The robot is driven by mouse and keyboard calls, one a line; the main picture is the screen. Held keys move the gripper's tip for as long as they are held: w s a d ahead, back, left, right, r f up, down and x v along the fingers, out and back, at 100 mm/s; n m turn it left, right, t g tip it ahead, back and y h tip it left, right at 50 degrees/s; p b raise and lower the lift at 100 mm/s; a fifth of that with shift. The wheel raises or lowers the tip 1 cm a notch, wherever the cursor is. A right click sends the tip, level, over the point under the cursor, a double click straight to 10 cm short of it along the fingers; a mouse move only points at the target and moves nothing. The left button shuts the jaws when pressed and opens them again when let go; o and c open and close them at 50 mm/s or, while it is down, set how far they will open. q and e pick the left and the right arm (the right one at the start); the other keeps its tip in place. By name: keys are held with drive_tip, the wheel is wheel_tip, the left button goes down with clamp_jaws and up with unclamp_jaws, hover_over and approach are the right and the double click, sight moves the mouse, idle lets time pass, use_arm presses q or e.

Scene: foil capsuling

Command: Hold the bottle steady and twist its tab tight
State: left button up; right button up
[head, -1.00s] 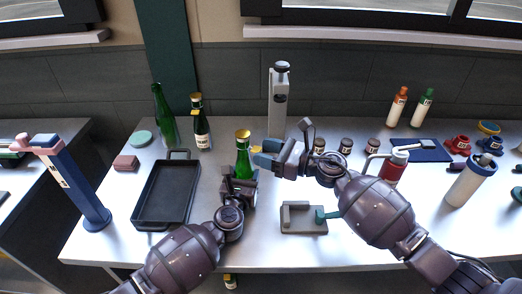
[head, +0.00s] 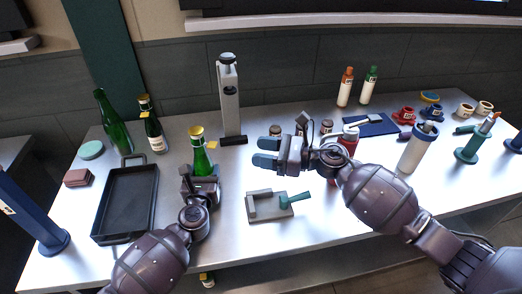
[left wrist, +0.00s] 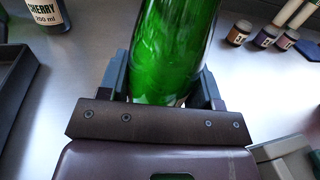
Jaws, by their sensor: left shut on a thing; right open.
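A green bottle (head: 203,161) with a gold foil top (head: 196,132) stands upright near the middle of the table. A small yellow tab (head: 212,144) shows at the right of its neck. My left gripper (head: 200,176) is shut around the lower part of the bottle. In the left wrist view the green glass (left wrist: 170,45) sits between both fingers; its top is out of that view. My right gripper (head: 264,152) is open and empty, to the right of the bottle and apart from it, its fingers pointing left.
A black tray (head: 125,205) lies left of the bottle. A grey press stand (head: 229,95) rises behind it. A grey fixture with a green handle (head: 270,206) lies in front of my right gripper. Two other bottles (head: 114,125) (head: 152,128) stand at the back left. Small jars stand behind my right gripper.

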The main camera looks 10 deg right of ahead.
use_arm(q)
drive_tip(key=o, duration=1.3)
